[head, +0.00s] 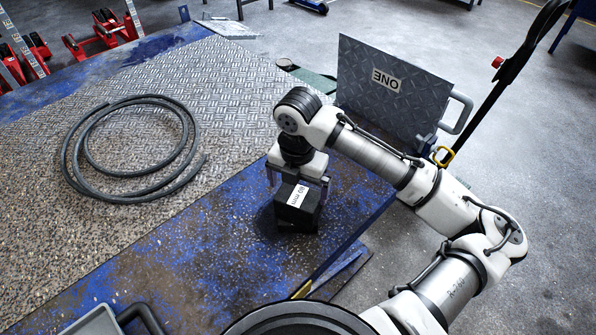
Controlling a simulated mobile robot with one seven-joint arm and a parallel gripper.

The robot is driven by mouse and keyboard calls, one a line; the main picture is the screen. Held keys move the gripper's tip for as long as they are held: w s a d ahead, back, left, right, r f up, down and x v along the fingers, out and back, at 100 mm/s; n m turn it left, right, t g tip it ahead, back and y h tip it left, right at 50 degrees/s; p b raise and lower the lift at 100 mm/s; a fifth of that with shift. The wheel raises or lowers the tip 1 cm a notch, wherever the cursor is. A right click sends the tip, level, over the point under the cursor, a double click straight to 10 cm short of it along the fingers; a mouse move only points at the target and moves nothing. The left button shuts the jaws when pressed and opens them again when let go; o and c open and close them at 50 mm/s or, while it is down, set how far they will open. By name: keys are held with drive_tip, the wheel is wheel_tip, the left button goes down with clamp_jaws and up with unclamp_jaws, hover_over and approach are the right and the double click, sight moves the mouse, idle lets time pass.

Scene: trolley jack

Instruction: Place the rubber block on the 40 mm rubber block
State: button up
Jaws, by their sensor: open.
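A black rubber block (284,212) sits on the blue worn bench top at its right edge. A white label on it ends in "0 mm", with its first digit hard to read. I cannot tell whether this is one block or two stacked ones. My gripper (297,187) points down just above and behind the block. Its fingers are apart, one to each side of the block's upper part. I cannot tell whether they touch it. The gripper hides part of the block's far side. No separate second rubber block shows.
A coiled black hose (135,148) lies on the patterned metal sheet (225,75) at left. A grey handled container (95,322) is at the bottom left. The blue bench front is clear.

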wheel_tip(320, 180, up, 6)
drive_tip(key=shift+r, duration=0.15)
idle(0.6)
